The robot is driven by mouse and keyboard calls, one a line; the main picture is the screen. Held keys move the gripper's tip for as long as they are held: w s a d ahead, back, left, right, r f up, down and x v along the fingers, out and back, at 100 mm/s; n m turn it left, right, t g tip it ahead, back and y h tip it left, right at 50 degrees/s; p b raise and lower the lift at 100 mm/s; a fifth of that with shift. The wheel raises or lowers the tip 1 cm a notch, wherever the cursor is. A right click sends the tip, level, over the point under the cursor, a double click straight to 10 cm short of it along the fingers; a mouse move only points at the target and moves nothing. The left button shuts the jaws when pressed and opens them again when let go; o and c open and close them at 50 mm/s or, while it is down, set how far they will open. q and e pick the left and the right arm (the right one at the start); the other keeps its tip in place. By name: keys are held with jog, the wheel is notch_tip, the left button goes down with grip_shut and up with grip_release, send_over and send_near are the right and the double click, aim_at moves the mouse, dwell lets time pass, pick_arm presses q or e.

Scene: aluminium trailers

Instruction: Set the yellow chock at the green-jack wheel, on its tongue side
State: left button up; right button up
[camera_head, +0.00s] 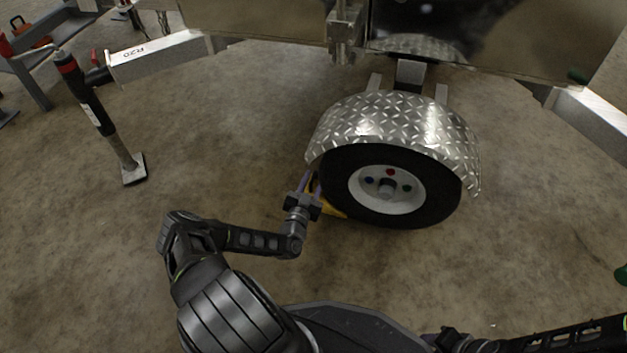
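The yellow chock (331,208) is on the floor at the left side of the wheel (386,188), close against the tyre's lower edge. My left gripper (310,184) is at the chock's left end, with its purplish fingers on either side of a bit of yellow. It covers much of the chock, and whether the fingers press on it is not clear. My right gripper (434,340) is low at the bottom edge, away from the wheel, its fingers mostly hidden. A jack (90,105) with a red band stands left; a green part (577,76) shows at the upper right.
A diamond-plate fender (395,125) covers the wheel top. A tongue beam marked R20 (155,57) extends at upper left, and another beam (597,115) is at right. A green object (622,275) shows at the right edge. The floor between jack and wheel is clear.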

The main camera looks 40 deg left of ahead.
pick_arm(q)
jog(key=shift+r, duration=0.15)
jog(key=shift+s+d, duration=0.15)
jog(key=shift+s, duration=0.1)
jog(key=p+v, duration=0.3)
jog(key=v, duration=0.3)
jog(key=shift+s+d, duration=0.15)
jog(key=shift+s, duration=0.4)
dwell(0.6)
